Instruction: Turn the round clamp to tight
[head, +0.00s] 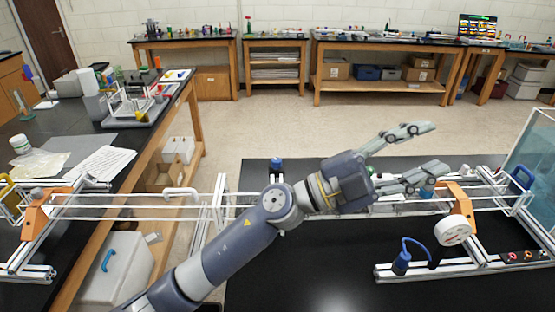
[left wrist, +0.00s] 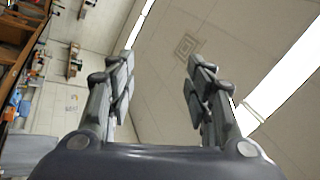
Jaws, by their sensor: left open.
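A white round piece (head: 454,231) with small dark marks on its face, which looks like the round clamp, sits on the extrusion frame (head: 440,270) at the right in the head view, just below an orange bracket (head: 458,199). I cannot read its setting. My left gripper (head: 431,148) is open and empty, raised above and behind the round piece, with its fingers pointing right and apart from it. My right gripper is not in view.
A blue handle with a cable (head: 402,262) and a red-and-black button strip (head: 524,257) are near the round piece. A clear panel (head: 534,170) stands at the right edge. Long rails (head: 130,203) run left across the gap to another bench.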

